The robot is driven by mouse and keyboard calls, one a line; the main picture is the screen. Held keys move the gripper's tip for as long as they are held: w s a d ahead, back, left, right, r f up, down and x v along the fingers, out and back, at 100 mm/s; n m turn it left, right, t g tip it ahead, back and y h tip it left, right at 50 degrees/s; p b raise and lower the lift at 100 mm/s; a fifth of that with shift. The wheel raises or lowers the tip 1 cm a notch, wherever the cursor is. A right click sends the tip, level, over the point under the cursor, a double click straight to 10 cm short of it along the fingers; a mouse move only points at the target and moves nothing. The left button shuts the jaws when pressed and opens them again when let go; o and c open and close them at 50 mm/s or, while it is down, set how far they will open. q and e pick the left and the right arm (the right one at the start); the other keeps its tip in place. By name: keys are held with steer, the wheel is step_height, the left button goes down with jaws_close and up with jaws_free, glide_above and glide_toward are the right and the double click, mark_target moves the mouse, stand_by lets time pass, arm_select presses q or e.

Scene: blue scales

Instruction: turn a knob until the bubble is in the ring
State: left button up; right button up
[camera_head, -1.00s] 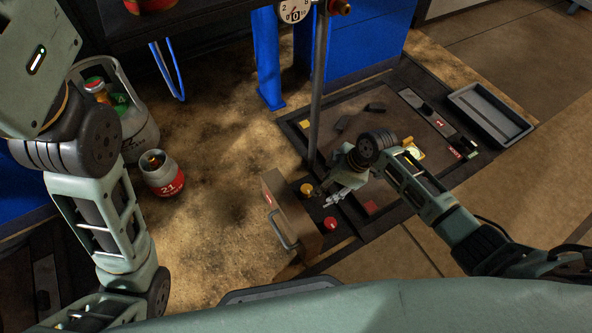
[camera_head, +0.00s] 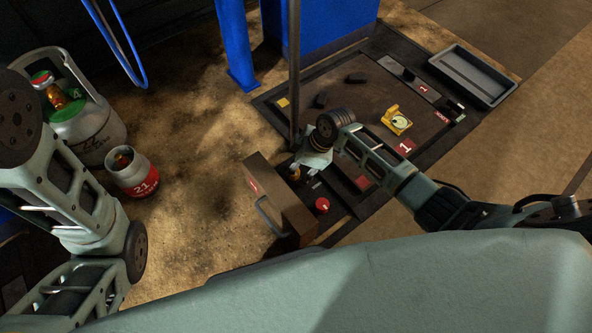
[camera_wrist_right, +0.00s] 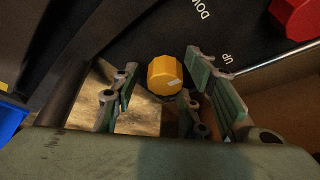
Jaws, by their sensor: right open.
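A yellow faceted knob (camera_wrist_right: 165,75) shows between the spread fingers of my right gripper (camera_wrist_right: 170,88) in the wrist view. I cannot tell whether the fingers touch it. In the head view the knob (camera_head: 294,173) is at the left edge of my right gripper (camera_head: 306,176), which partly covers the panel there. A red knob (camera_head: 322,205) is in front of it and also shows at the wrist view's top right (camera_wrist_right: 297,15). The yellow level with a round pale face (camera_head: 397,121) lies on the plate; its bubble and ring are too small to read. My left gripper is out of view.
A brown box front with a handle (camera_head: 277,205) stands left of the knobs. A metal post (camera_head: 294,80) rises behind them. A grey tray (camera_head: 473,75) is at the plate's far right. Gas cylinders (camera_head: 133,172) stand on the left.

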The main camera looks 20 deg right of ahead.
steer(key=shift+w+d, duration=0.1)
steer(key=c, duration=1)
steer(key=shift+o, duration=0.2)
